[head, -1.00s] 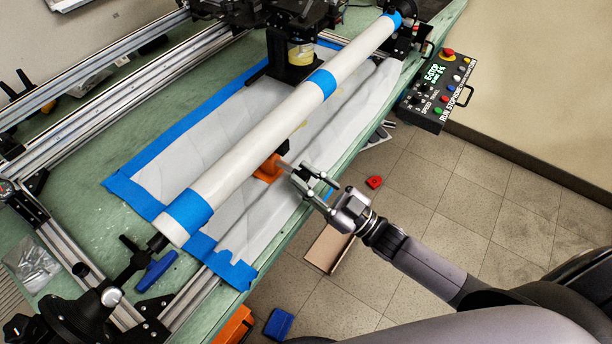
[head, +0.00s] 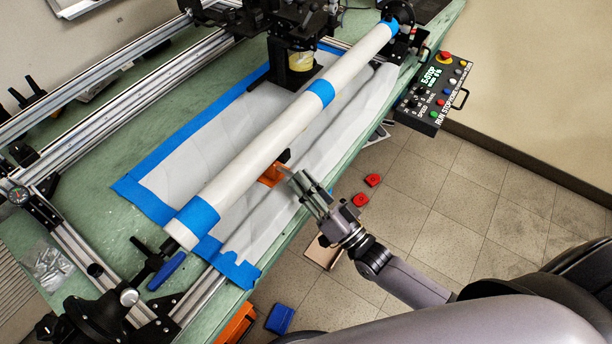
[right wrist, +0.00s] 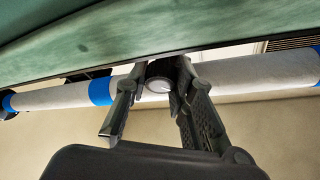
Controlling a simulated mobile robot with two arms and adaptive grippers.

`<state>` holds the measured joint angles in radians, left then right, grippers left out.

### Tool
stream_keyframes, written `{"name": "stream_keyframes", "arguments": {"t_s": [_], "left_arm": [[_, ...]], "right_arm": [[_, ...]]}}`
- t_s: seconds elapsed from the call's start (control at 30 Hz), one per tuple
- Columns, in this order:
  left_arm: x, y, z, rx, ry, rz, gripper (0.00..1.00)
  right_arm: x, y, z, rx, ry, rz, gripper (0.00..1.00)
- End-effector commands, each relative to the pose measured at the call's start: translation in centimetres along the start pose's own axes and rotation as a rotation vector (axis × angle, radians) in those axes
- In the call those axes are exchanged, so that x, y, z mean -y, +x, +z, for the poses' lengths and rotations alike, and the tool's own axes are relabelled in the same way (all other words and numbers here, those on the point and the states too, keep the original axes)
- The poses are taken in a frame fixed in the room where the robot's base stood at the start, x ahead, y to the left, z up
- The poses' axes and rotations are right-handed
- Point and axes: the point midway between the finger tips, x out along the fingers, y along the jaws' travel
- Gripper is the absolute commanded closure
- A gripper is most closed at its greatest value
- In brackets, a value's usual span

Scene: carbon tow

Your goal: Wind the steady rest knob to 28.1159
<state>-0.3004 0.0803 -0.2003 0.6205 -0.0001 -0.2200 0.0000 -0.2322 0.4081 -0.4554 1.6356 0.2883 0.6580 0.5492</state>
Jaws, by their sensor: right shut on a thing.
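The orange steady rest (head: 271,175) sits beneath the long white tube (head: 262,150), near the front edge of the green table. Its dark round knob with a pale face (right wrist: 160,84) shows in the right wrist view between the fingers of my right gripper (right wrist: 160,92). The right gripper is shut on the knob. In the head view my right gripper (head: 297,181) reaches the steady rest from the lower right, and its fingers hide much of the knob. I cannot read any dial value. My left gripper is not in view.
The tube, banded with blue tape, runs diagonally over a white sheet (head: 325,145). A control box (head: 435,92) hangs at the table's right edge. Red pieces (head: 373,180) and a blue block (head: 280,319) lie on the tiled floor. The wall and floor at right leave free room.

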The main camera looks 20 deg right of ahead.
Motion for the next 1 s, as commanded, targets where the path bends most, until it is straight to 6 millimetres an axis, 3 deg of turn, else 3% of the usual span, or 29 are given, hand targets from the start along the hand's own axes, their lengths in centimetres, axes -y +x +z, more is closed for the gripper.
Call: {"name": "stream_keyframes", "arguments": {"t_s": [0.4,1.0], "left_arm": [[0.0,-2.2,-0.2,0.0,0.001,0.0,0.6],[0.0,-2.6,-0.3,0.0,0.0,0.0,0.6]], "right_arm": [[0.1,0.1,-0.1,0.0,0.25,0.103,1.0],[0.0,0.0,0.0,0.0,0.319,0.132,1.0]]}}
